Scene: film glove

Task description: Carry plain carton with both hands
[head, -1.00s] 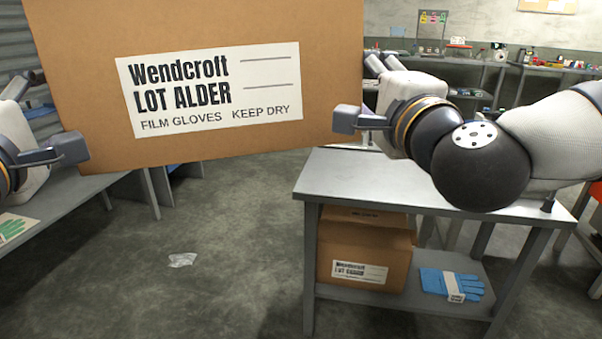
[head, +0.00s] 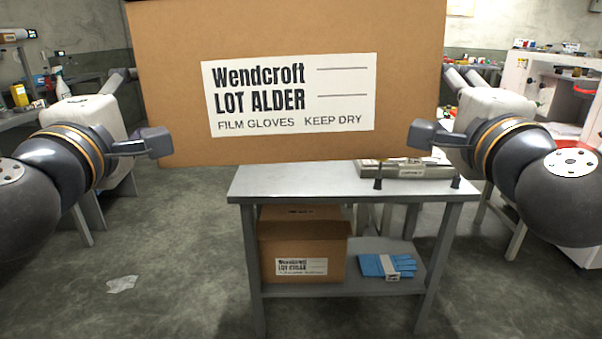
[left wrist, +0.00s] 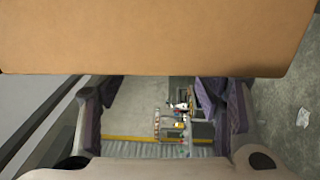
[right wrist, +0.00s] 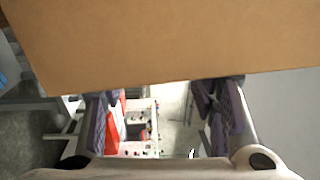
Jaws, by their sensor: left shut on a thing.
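The brown carton (head: 400,60) with a white label reading "Wendcroft LOT ALDER" hangs raised in the head view, its top out of frame. It is nearly level. My left gripper (head: 155,142) is shut on its left side, with one finger showing against the front face. My right gripper (head: 425,135) holds its right side in the same way. The carton's brown wall fills the upper part of the left wrist view (left wrist: 150,40) and of the right wrist view (right wrist: 150,45). The far fingers are hidden behind it in the head view.
A grey table (head: 300,184) stands beyond and below the carton, with a metallic box (head: 415,171) on its top. Its lower shelf holds another carton (head: 300,250) and blue gloves (head: 385,265). Crumpled litter (head: 122,284) lies on the open floor at left. Cluttered benches line the sides.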

